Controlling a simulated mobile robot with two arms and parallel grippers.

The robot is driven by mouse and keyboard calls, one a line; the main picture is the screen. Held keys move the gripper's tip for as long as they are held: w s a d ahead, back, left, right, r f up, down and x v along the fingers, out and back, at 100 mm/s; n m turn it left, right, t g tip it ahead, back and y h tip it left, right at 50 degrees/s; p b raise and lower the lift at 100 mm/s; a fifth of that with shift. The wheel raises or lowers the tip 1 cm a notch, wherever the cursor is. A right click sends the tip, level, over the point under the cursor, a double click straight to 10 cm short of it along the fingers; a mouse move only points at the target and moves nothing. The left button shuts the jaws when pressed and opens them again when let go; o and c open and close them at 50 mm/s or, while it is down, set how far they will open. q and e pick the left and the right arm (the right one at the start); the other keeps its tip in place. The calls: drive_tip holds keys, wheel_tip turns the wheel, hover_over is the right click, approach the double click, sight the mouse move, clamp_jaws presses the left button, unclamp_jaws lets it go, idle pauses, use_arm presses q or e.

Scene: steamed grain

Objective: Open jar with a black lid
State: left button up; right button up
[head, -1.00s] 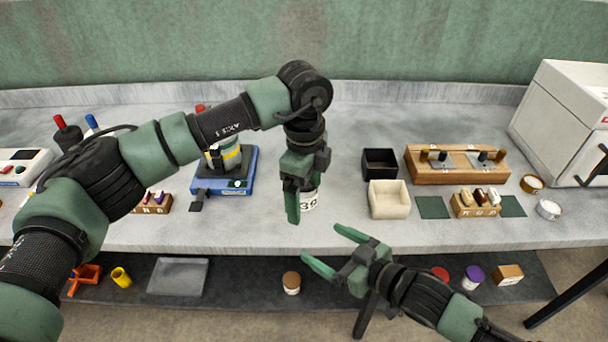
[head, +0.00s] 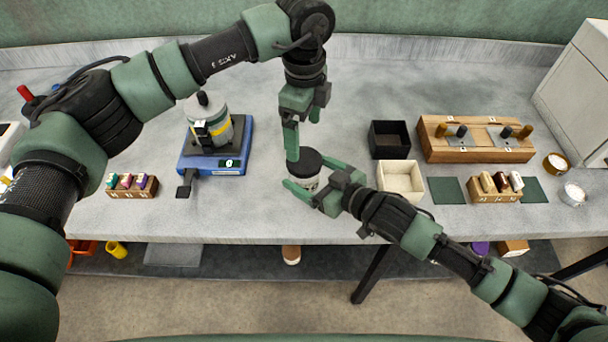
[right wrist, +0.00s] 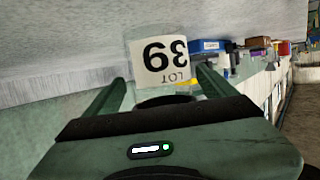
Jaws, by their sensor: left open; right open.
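The jar stands upright on the bench in the head view, with a black lid (head: 305,158) and a pale body (head: 309,184) partly hidden by my right gripper. My left gripper (head: 303,138) points down just above the lid, open. Its near finger overlaps the lid's left edge in the picture; I cannot tell if it touches. My right gripper (head: 306,172) is open, with a finger on either side of the jar body. In the right wrist view the jar's label (right wrist: 160,62), reading LOT 39 upside down, shows between the open fingers.
A blue device with a lidded grey container (head: 211,130) stands left. A black box (head: 389,140) and a cream box (head: 401,180) stand right, near a wooden stand (head: 440,150). Small racks (head: 132,188) sit near the front. The bench around the jar is clear.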

use_arm(q)
drive_tip(key=shift+w, duration=0.1)
use_arm(e)
drive_tip(key=shift+w+a+f, duration=0.2)
drive_tip(key=shift+w+a, duration=0.3)
drive_tip(key=shift+a, duration=0.1)
use_arm(q)
drive_tip(key=shift+s+r, duration=0.1)
drive_tip(key=shift+s, duration=0.15)
